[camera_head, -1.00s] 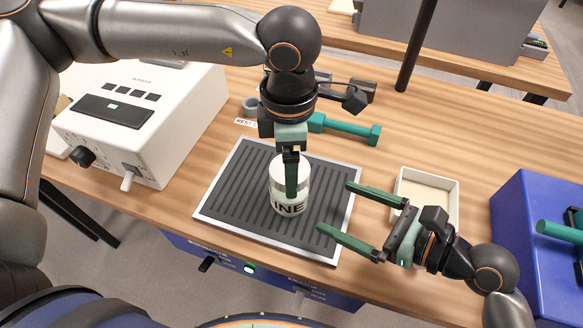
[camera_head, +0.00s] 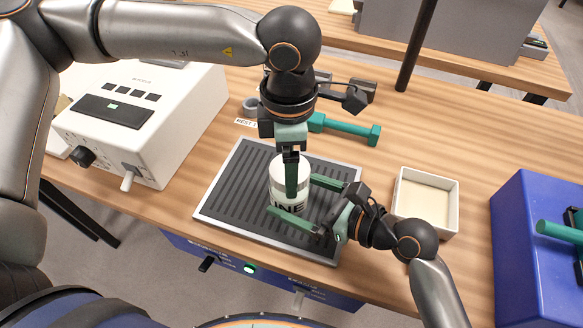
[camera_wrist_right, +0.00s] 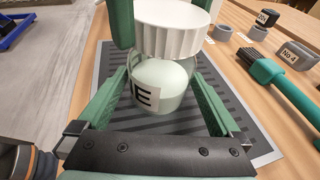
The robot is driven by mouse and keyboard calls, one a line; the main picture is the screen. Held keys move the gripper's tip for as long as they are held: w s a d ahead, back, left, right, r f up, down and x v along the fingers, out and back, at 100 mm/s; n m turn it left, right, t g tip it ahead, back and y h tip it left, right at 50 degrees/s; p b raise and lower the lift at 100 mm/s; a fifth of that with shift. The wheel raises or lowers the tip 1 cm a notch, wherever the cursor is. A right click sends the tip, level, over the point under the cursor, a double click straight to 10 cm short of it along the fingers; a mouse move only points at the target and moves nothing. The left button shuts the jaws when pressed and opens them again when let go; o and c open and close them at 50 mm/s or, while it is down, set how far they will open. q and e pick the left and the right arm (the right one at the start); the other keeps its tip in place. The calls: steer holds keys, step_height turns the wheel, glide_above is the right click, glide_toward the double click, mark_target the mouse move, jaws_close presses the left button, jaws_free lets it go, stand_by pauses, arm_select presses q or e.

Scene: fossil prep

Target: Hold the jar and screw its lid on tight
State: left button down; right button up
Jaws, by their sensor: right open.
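The jar (camera_head: 277,203), glass with a black-lettered label, stands upright on the ribbed mat (camera_head: 235,190). It also shows in the right wrist view (camera_wrist_right: 165,85). The white ribbed lid (camera_wrist_right: 172,28) sits at the jar's top; I cannot tell how far it is threaded. My left gripper (camera_head: 291,180) points down from above, its green fingers on either side of the lid and seemingly shut on it. My right gripper (camera_head: 291,196) is open and low, with one finger on each side of the jar body. Gaps show between those fingers and the glass.
A white tray (camera_head: 452,212) is right of the mat, and a blue box (camera_head: 510,235) stands further right. A green-handled tool (camera_head: 345,128) lies behind the mat. A white instrument box (camera_head: 180,110) stands at the left.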

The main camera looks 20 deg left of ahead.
steer(key=shift+a, duration=0.15)
jaws_close()
stand_by(1.6)
stand_by(0.4)
arm_select(q)
jaws_free()
steer(key=shift+r, duration=0.15)
steer(key=shift+r, duration=1.4)
stand_by(1.9)
